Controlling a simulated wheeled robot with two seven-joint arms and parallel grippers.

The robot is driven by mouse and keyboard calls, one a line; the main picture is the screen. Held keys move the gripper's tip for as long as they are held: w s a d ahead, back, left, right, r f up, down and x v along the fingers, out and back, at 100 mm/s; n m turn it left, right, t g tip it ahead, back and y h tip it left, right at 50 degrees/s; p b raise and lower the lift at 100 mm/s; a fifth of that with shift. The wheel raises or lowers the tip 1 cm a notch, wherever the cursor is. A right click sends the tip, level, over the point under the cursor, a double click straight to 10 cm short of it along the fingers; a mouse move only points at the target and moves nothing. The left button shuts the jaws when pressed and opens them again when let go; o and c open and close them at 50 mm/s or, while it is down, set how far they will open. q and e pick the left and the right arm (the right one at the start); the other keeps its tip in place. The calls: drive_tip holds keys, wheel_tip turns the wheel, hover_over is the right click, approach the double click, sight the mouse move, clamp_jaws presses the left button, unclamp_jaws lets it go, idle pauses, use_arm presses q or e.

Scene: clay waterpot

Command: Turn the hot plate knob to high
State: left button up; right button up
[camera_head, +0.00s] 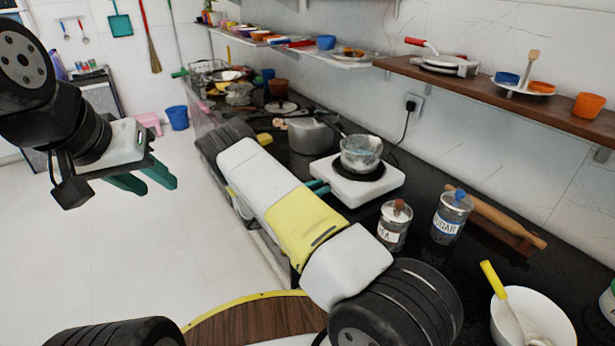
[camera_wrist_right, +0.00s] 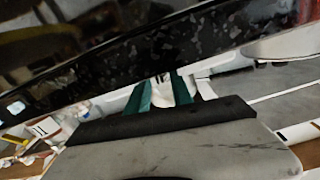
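The white hot plate (camera_head: 385,182) sits on the black counter with a clear glass pot (camera_head: 361,152) on it. My right arm reaches across the counter edge, and my right gripper (camera_head: 318,187) shows only teal fingertips at the hot plate's left side. In the right wrist view the two teal fingers of my right gripper (camera_wrist_right: 160,94) stand apart with something white between them; I cannot tell whether they touch it. The knob cannot be made out. My left gripper (camera_head: 146,180) is open and empty over the floor, far from the counter.
A grey pot (camera_head: 311,136) stands behind the hot plate. A tea jar (camera_head: 394,226) and a sugar jar (camera_head: 450,218) stand in front of it, with a rolling pin (camera_head: 497,217) to the right. A white bowl (camera_head: 545,318) is at the near right. The floor at left is free.

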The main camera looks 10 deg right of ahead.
clamp_jaws()
drive_tip(key=shift+m, duration=0.7)
drive_tip(key=shift+o, duration=1.3)
unclamp_jaws()
drive_tip(key=shift+v, duration=3.95)
drive_tip(key=shift+c, duration=0.4)
